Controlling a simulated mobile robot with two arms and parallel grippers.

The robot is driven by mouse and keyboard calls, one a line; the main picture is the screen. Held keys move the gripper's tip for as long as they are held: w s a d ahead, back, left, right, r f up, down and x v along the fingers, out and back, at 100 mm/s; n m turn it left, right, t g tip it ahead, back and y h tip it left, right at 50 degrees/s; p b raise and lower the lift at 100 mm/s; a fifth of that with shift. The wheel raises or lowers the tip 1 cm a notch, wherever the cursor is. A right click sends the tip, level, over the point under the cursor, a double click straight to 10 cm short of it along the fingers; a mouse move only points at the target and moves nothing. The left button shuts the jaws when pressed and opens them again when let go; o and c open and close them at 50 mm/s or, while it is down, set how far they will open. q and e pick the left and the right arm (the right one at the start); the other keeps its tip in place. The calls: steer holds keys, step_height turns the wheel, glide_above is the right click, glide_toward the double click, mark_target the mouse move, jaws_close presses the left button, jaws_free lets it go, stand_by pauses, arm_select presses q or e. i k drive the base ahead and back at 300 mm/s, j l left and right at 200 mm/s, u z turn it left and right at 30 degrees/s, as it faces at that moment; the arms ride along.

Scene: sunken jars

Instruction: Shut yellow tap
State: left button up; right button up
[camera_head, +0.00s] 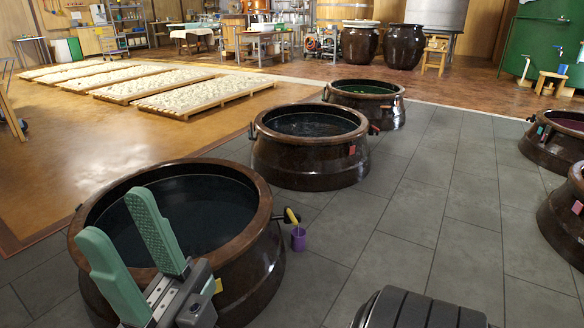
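The yellow tap (292,215) sticks out from the right side of the nearest brown jar (262,262), just below its rim. Its yellow handle is tilted. A small purple cup (298,239) stands on the floor under the tap. I cannot tell whether liquid runs from it.
The nearest jar holds dark liquid. Another sunken jar (310,175) and a smaller one (390,110) stand behind it in a row. Two more jars (553,155) (566,235) stand at the right edge. The grey tiled floor (430,215) between the rows is clear.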

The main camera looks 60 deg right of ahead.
mark_target(287, 210)
steer(key=z, duration=1.6)
